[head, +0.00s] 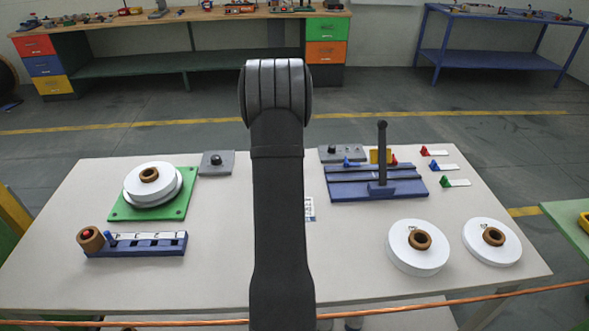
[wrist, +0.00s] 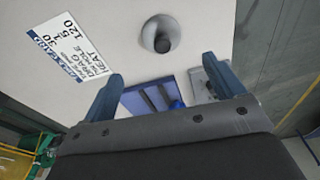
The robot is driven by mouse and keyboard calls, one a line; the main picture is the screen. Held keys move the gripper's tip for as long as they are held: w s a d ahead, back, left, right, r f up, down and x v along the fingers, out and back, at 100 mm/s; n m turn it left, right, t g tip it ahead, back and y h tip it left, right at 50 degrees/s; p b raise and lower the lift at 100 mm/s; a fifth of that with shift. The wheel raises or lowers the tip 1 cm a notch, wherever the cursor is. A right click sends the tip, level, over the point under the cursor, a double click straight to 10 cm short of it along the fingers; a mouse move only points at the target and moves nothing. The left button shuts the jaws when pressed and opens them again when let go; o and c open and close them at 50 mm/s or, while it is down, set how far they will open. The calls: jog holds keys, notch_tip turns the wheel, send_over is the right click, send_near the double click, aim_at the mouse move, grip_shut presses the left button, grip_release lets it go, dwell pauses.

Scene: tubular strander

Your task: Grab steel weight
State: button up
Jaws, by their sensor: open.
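A small round grey metal piece with a dark centre (wrist: 162,35), which looks like the steel weight, stands on the pale table in the wrist view. In the head view my arm covers that part of the table, and I cannot see the piece there. My gripper (wrist: 163,84) is open and empty, its two blue-grey fingers spread apart. The grey piece shows beyond the fingertips, roughly centred between them, and is not touched. The gripper itself is hidden behind my arm in the head view.
A printed card (wrist: 82,50) lies near the grey piece. A blue slotted fixture (head: 345,184) with an upright post stands right of my arm. White discs (head: 416,255) lie front right; a green plate (head: 122,208) with stacked discs and a blue rack (head: 140,249) are left.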

jog(key=f, duration=0.3)
jog(key=d+f, duration=0.1)
jog(key=f, duration=0.5)
jog(key=shift+w+d+f, duration=0.15)
jog(key=shift+d+f, duration=0.1)
jog(key=shift+f, duration=0.05)
jog(key=c, duration=1.2)
jog(key=shift+c, duration=0.2)
jog(key=shift+r, duration=0.15)
